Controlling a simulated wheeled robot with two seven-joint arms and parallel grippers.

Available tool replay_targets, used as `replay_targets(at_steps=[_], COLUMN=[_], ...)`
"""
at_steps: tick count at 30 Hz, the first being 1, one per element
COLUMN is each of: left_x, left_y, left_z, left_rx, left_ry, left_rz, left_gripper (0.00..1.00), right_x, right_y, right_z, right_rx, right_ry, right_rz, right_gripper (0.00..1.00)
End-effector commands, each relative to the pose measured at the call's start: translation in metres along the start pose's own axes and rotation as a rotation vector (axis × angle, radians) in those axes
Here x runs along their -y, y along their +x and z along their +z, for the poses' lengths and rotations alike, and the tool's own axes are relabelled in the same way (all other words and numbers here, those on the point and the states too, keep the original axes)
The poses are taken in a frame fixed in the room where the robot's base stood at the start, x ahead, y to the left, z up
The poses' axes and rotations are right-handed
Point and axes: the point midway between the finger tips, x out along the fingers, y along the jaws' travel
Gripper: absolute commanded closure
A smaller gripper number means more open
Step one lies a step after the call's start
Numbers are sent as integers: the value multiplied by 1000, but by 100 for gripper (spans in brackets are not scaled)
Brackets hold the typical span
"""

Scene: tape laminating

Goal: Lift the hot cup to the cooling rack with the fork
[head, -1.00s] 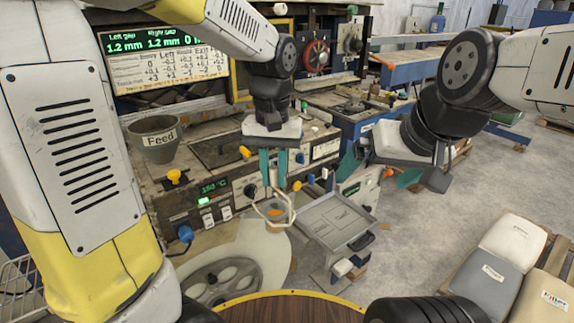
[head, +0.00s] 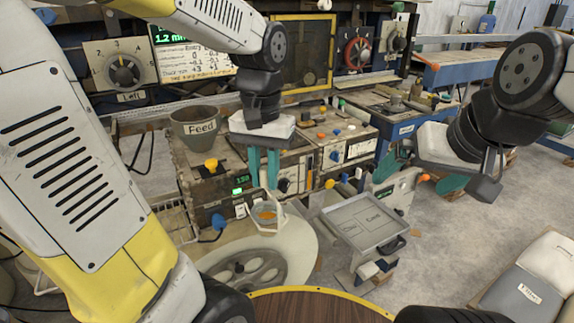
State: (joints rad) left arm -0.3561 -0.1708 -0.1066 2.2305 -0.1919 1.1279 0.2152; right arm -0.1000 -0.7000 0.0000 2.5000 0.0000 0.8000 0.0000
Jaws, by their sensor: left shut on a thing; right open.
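My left gripper (head: 264,170) hangs near the middle of the head view with its teal fingers pointing down. It is shut on the pale handle of the fork (head: 283,209), whose pale frame shows around the cup. The small cup (head: 267,217), with orange contents, is at the fork, in front of the control panel. Whether it hangs clear of everything below cannot be told. My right gripper (head: 425,170) is open and empty at the right, its teal fingers far apart. I cannot pick out the cooling rack for certain; a grey tray with two lettered fields (head: 352,207) stands right of the cup.
A machine with a feed funnel (head: 200,128) and a control panel with knobs stands behind the cup. A pale round table with a grey wheel (head: 242,270) is below. A wooden round top (head: 310,307) is at the front. Open floor (head: 440,260) lies to the right.

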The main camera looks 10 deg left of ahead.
Motion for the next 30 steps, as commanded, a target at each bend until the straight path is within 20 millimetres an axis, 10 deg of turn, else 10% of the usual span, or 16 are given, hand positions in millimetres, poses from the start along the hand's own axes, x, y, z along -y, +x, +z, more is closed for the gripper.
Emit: replay_targets(at_steps=[30], left_x=[80], left_y=[-14], left_z=[63], left_rx=[-2], left_ry=[-3], left_rz=[0], left_gripper=[100], right_x=[0], right_y=[0], right_z=[0], right_rx=[0], right_ry=[0], right_rz=[0], right_gripper=[0])
